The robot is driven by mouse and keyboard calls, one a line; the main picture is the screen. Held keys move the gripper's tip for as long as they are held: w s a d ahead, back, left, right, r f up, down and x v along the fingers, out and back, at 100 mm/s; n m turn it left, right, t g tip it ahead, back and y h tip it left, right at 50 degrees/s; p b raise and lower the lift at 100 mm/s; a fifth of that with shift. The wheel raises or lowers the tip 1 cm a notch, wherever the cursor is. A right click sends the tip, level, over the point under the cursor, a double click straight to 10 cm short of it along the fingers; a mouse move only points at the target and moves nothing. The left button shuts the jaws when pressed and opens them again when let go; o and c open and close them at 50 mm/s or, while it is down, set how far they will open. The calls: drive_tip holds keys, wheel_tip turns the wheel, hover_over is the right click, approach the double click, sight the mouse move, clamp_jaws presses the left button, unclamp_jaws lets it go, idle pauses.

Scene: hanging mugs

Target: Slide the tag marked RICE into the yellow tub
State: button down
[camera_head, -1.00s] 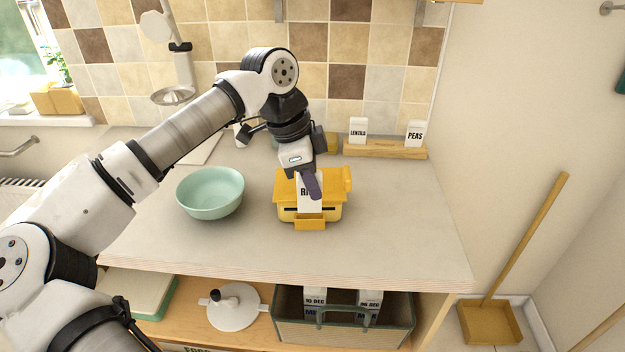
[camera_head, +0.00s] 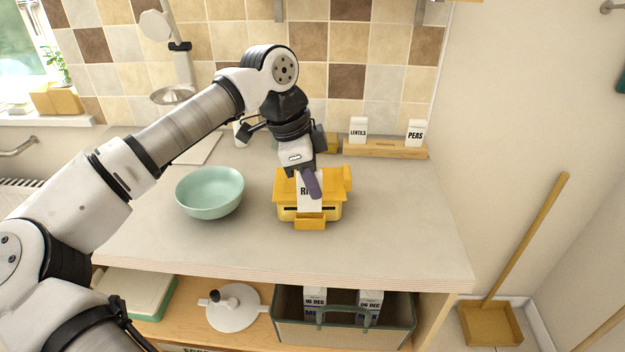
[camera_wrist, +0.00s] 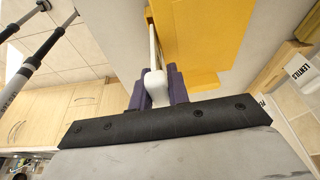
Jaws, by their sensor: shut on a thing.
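The yellow tub (camera_head: 283,214) stands on the counter, with a dark slot along its front. It also shows in the wrist view (camera_wrist: 205,40). The white tag (camera_head: 308,204) hangs upright in front of the tub; only the start of its lettering, "RI", shows beside my finger. My gripper (camera_head: 311,187) is shut on the tag's upper part. In the wrist view, the gripper's purple fingers (camera_wrist: 159,88) close on a white piece, and the thin tag (camera_wrist: 153,45) runs beside the tub. I cannot tell whether the tag's lower edge is in the slot.
A mint bowl (camera_head: 210,193) stands left of the tub. A wooden rack (camera_head: 385,150) at the back right holds the LENTILS tag (camera_head: 358,130) and PEAS tag (camera_head: 415,133). The counter right of the tub is clear. Below, a crate (camera_head: 345,333) holds cartons.

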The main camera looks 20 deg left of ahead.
drive_tip(key=shift+f, duration=0.2)
drive_tip(key=shift+f+b, duration=0.3)
drive_tip(key=shift+b, duration=0.15)
drive_tip(key=shift+f+b, duration=0.45)
drive_tip(key=shift+f, duration=0.1)
drive_tip(key=shift+r, duration=0.25)
drive_tip(key=shift+r+p, duration=0.45)
drive_tip(key=shift+r, duration=0.1)
drive_tip(key=shift+f+b, duration=0.8)
drive_tip(key=shift+b, duration=0.2)
idle(1.4)
drive_tip(key=c, duration=1.3)
unclamp_jaws()
drive_tip(key=shift+o, duration=0.2)
